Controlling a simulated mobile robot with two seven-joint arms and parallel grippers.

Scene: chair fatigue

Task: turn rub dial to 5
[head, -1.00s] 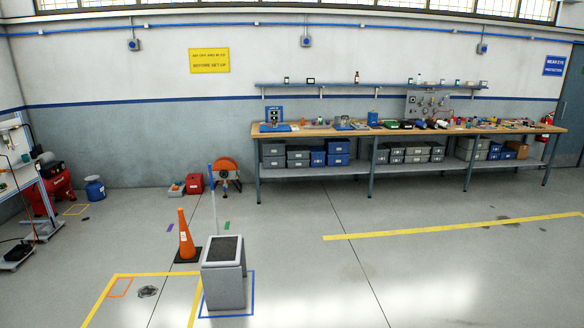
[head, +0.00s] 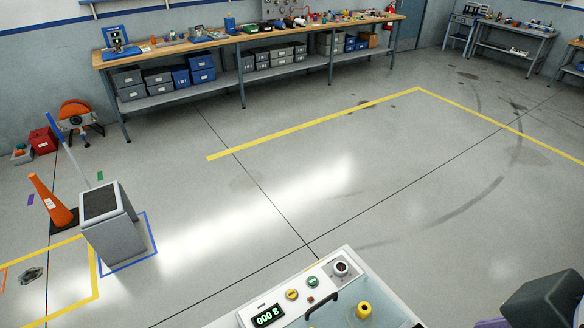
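A white control panel (head: 325,258) shows at the bottom of the head view, cut off by the lower edge. It carries a round dial with a dark centre (head: 341,268) near its far corner. I cannot read any markings, so I cannot tell whether this is the rub dial or where it is set. Beside it are a green button (head: 313,282), a yellow button (head: 292,295) and a display with green digits (head: 268,316) that appear upside down. A yellow knob-like part (head: 364,310) sits near the dark handle. Neither gripper is in view.
A dark padded block (head: 545,300) stands at the bottom right. A grey pedestal (head: 112,235) and an orange cone (head: 50,200) are at the left. A long workbench (head: 160,57) lines the back wall. The middle floor is clear.

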